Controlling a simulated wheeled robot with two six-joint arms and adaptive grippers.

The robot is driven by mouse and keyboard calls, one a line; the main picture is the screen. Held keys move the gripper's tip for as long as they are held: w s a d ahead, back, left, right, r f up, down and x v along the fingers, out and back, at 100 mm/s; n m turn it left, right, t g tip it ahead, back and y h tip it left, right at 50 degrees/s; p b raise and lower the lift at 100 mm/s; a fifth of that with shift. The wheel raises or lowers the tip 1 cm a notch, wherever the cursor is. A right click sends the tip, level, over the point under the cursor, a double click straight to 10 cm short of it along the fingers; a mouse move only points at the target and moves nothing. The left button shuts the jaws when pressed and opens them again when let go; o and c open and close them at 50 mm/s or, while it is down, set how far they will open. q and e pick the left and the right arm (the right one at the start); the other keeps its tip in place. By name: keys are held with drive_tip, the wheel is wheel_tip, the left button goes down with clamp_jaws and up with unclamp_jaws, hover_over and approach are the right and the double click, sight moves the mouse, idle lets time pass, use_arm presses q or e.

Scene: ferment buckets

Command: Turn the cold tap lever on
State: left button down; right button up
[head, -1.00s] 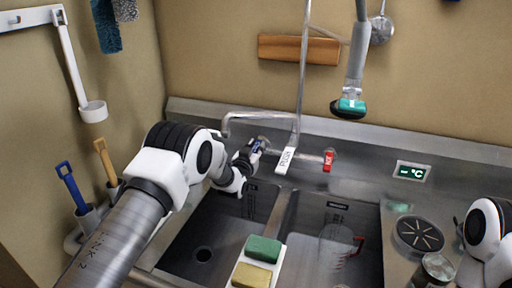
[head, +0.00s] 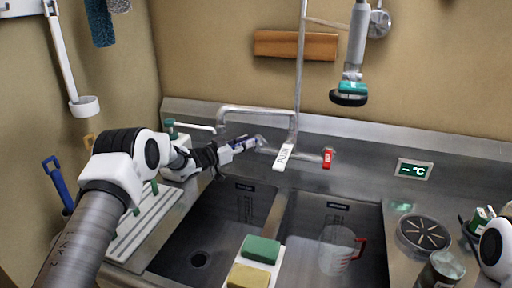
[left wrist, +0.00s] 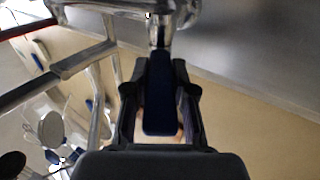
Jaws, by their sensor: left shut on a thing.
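The cold tap lever (head: 242,138) is blue and sits at the left end of the wall tap, pointing out to the left from its valve. My left gripper (head: 230,150) comes from the left and is shut on this lever. In the left wrist view the dark blue lever (left wrist: 160,92) lies between the two fingers of the gripper (left wrist: 160,115). The gripper hides part of the lever in the head view. The red hot lever (head: 327,158) hangs down at the right end of the tap. My right gripper is not in view.
A steel spout and riser pipe with a white PUSH tag (head: 284,157) stand close right of the left gripper. Below are two sink basins, a caddy with green (head: 261,249) and yellow sponges, and a clear jug (head: 338,250). A spray head (head: 350,93) hangs above.

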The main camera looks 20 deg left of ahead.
use_arm(q)
drive_tip(key=shift+w+a+m+g+h, duration=0.15)
drive_tip(key=shift+a+m+g+h, duration=0.1)
drive_tip(key=shift+m+g+h, duration=0.35)
drive_tip(key=c, duration=1)
unclamp_jaws()
drive_tip(key=shift+c, duration=0.2)
drive_tip(key=shift+o, duration=0.4)
drive_tip(key=shift+w+d, duration=0.1)
drive_tip(key=shift+w, duration=0.05)
